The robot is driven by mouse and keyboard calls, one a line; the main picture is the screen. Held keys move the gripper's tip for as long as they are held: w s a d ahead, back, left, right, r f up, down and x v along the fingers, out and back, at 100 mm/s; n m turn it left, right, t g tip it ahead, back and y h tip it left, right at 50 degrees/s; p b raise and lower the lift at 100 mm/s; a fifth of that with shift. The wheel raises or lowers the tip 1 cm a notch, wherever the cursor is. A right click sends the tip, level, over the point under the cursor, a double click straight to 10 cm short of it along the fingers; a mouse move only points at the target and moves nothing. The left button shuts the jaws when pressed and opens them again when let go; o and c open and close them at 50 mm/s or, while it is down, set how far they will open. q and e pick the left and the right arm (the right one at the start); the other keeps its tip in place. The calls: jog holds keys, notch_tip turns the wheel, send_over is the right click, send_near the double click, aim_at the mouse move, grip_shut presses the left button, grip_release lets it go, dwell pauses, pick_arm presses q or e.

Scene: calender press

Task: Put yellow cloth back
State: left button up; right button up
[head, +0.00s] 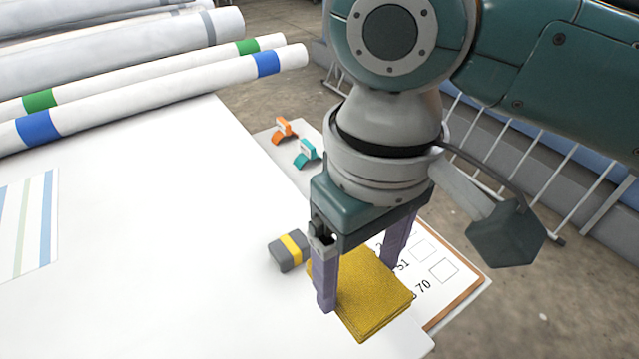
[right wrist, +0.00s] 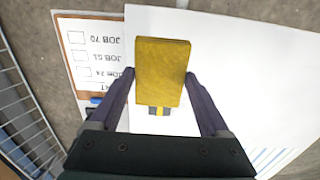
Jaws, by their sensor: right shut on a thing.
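The yellow cloth (head: 372,296) is a folded, flat square near the right corner of the white table in the head view. My right gripper (head: 358,285) has one purple finger on each side of the cloth and is shut on it. The right wrist view shows the cloth (right wrist: 162,70) between the fingertips. I cannot tell whether the cloth rests on the table or is slightly raised. My left gripper is in neither view.
A grey block with a yellow band (head: 289,252) sits left of the gripper. A clipboard with a job list (head: 440,272) lies to the right. Orange (head: 284,130) and teal (head: 306,153) clips lie farther back. Long rolls (head: 180,85) cross the back left. The table's middle (head: 160,230) is clear.

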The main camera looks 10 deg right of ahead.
aim_at(354, 310)
pick_arm(q)
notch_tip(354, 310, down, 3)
jog(key=shift+b, duration=1.2)
pick_arm(e)
notch_tip(354, 310, down, 8)
jog(key=shift+f, duration=0.2)
jog(key=o, duration=1)
jog(key=shift+f, duration=0.15)
